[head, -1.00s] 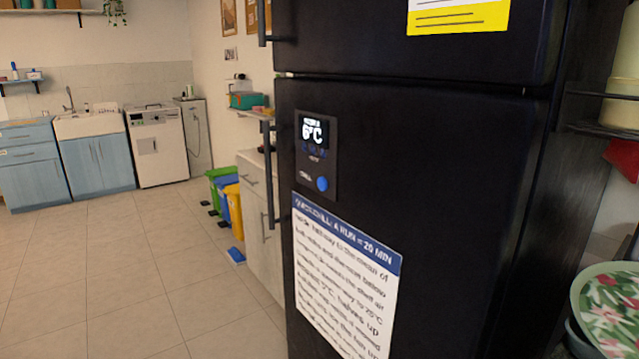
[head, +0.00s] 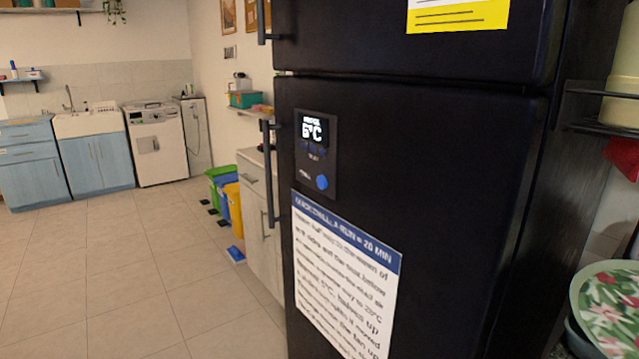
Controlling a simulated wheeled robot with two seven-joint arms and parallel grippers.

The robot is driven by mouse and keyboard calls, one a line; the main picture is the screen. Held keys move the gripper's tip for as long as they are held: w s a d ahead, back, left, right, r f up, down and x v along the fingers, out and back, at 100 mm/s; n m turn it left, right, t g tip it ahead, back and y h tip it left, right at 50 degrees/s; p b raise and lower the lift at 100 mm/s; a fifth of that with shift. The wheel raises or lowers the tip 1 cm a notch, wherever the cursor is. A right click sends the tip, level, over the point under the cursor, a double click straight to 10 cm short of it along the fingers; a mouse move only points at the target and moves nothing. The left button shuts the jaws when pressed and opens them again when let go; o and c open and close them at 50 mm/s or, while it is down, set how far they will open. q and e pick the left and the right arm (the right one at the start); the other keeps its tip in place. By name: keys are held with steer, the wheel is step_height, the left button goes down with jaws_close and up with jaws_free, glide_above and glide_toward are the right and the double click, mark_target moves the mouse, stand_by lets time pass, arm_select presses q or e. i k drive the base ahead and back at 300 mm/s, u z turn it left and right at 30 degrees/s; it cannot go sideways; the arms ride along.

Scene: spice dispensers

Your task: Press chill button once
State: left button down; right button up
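A black fridge (head: 430,190) fills the middle and right of the head view. Its lower door carries a control panel (head: 316,154) near the left edge. The panel has a lit display (head: 313,128) that appears to read 6°C. Below the display is a round blue button (head: 322,182), with small blurred lettering to its left. Under the panel is a white notice (head: 345,280) with a blue header about quick chill and 20 min. Neither of my grippers shows in the head view.
A vertical door handle (head: 270,175) stands out at the fridge's left edge. Green, blue and yellow bins (head: 232,205) stand beyond it by a cabinet. The tiled floor (head: 130,270) at left is clear. A floral-patterned round item (head: 608,310) is at lower right.

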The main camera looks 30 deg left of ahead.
mark_target(321, 182)
steer(key=k, duration=0.5)
steer(key=u, duration=1.75)
steer(key=i, duration=1.2)
steer(key=z, duration=2.45)
